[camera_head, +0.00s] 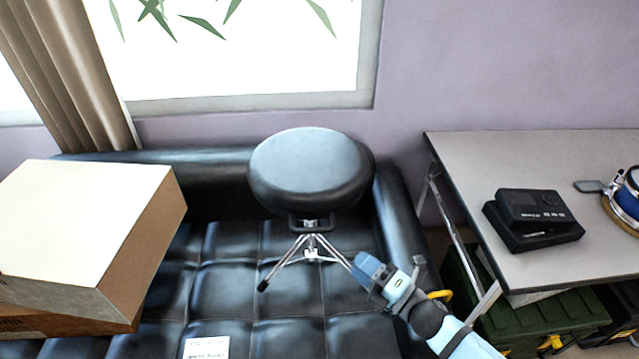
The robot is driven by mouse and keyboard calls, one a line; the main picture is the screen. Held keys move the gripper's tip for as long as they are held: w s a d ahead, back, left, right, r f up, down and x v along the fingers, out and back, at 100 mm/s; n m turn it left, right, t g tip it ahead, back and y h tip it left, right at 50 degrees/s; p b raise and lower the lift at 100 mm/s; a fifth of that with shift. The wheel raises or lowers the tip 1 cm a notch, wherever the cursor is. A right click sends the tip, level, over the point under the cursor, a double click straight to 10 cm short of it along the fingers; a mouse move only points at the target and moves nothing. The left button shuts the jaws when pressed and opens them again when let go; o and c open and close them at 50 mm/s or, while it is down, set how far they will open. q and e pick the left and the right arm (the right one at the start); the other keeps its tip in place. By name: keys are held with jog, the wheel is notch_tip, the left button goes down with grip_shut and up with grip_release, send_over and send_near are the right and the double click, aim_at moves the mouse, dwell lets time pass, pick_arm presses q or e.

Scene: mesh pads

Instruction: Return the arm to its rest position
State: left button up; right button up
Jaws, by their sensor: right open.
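My right gripper (362,271) is in the lower middle of the head view, at the end of my light-blue right arm coming in from the lower right. It is open, and I see nothing between its fingers. It is in front of the black couch and just right of the legs of a round black stool (310,172); I cannot tell whether it touches anything. My left gripper is not in view.
The black couch (225,290) holds the stool, cardboard boxes (75,225) at left and a white card (206,348). At right, a grey table (470,160) carries a black device (535,215). A green crate (540,320) is below.

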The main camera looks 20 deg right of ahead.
jog(key=s+a+f+m+g+h, duration=0.3)
jog(key=s+f+m, duration=0.25)
jog(key=m, duration=0.65)
jog(key=s+a+f+m+g+h, duration=0.2)
jog(key=s+f+m+g+h, duration=0.15)
jog(key=s+m, duration=0.55)
pick_arm(q)
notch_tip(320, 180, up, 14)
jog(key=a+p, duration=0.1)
jog(key=p, duration=1.6)
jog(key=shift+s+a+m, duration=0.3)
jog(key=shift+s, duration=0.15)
pick_arm(e)
notch_tip(320, 180, up, 13)
jog(key=w+d+m, duration=0.1)
jog(key=shift+w+f, duration=0.2)
jog(key=shift+w, duration=0.1)
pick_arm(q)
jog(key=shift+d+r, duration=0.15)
pick_arm(e)
jog(key=shift+t, duration=0.25)
